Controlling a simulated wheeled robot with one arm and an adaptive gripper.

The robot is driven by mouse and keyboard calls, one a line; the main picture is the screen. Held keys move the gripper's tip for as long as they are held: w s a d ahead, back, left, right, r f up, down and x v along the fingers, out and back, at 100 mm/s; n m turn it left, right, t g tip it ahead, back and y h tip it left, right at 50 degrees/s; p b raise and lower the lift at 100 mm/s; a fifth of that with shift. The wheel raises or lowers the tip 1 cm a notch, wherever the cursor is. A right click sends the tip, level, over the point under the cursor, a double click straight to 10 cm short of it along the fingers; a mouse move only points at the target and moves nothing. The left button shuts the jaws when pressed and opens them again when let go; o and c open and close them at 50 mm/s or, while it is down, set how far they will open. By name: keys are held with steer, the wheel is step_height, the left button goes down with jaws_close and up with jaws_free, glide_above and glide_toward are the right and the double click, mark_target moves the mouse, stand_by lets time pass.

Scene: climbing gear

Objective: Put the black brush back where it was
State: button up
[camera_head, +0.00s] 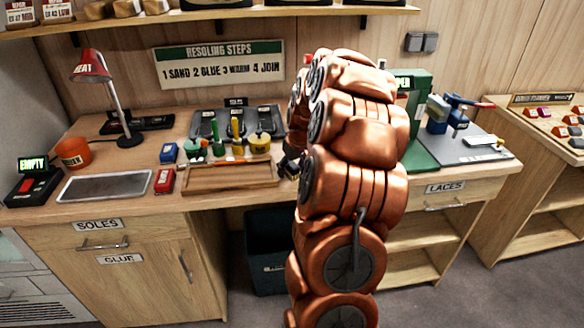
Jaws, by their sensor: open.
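I cannot make out a black brush with certainty; it may be too small to tell or hidden behind my arm. My gripper (288,166) is small and dark, at the left side of my copper arm, near the right end of a shallow wooden tray (216,176). It is open, and nothing shows clearly between its fingers. Behind the wooden tray stand a yellow pot (259,143) and upright tools with green and yellow handles. A dark rack (206,117) labelled 36 is behind them.
A vise (437,113) stands at right. My arm hides the bench's middle right. A dark bin (266,250) is below.

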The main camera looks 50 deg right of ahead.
steer(key=b+v, duration=0.2)
steer(key=v, duration=1)
steer(key=s+a+n+y, duration=0.1)
steer(key=a+n, duration=0.1)
steer(key=a, duration=1.2)
steer(key=s+a+f+g, duration=0.15)
steer(key=s+a, duration=0.45)
steer(key=a, duration=0.6)
steer(key=s+a+f+g, duration=0.2)
steer(key=s+a, duration=0.3)
steer(key=s, duration=0.4)
steer(key=s+a+f+n+g, duration=0.1)
steer(key=s+a+f, duration=0.2)
steer(key=s, duration=0.7)
steer(key=shift+a+f+g, duration=0.15)
steer(key=shift+a+g, duration=0.2)
steer(key=shift+a, duration=0.85)
step_height(320, 180, up, 4)
steer(key=p, duration=0.3)
steer(key=shift+p, duration=0.4)
